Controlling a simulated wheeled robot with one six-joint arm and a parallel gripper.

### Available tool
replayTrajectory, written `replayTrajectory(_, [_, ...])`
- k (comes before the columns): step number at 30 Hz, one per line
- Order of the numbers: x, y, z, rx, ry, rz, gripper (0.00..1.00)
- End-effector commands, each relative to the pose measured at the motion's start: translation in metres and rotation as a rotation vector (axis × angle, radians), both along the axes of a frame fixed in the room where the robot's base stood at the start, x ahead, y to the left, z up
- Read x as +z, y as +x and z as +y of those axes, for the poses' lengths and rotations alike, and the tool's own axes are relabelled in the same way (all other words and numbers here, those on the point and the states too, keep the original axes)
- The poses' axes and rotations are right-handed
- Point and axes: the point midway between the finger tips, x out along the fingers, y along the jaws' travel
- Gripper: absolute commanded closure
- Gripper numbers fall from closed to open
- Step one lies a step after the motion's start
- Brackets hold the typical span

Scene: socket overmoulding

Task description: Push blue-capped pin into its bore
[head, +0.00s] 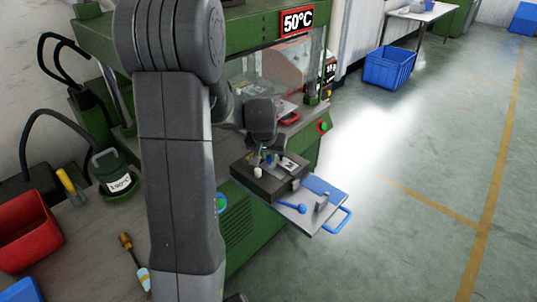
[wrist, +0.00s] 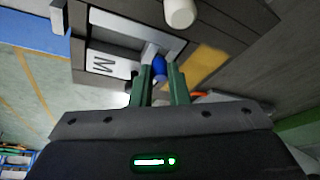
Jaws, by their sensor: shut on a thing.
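The blue-capped pin (wrist: 159,66) shows its blue cap between the two green fingers of my gripper (wrist: 159,74) in the wrist view. The fingers are shut on it. It is at the pale recess of the dark mould block (wrist: 225,28), beside a plate marked M (wrist: 104,63). The lower part of the pin and its bore are hidden, so I cannot tell how deep it sits. In the head view my gripper (head: 266,153) is low over the mould block (head: 262,185), and the cap is only a small blue spot.
A white-capped post (wrist: 180,12) stands on the block near my fingers. The block rests on a pulled-out shelf with a blue handle (head: 339,222) and a blue ball lever (head: 290,205).

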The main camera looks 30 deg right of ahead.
Motion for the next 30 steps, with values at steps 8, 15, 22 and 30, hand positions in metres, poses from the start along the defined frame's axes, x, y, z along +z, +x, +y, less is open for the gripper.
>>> replayTrajectory(8, [-0.0001, 0.0000, 0.0000, 0.000, 0.000, 0.000, 1.00])
replayTrajectory(15, [-0.0001, 0.0000, 0.0000, 0.000, 0.000, 0.000, 0.73])
replayTrajectory(22, [-0.0001, 0.0000, 0.0000, 0.000, 0.000, 0.000, 0.60])
replayTrajectory(30, [0.0086, -0.0019, 0.0019, 0.000, -0.002, -0.002, 0.60])
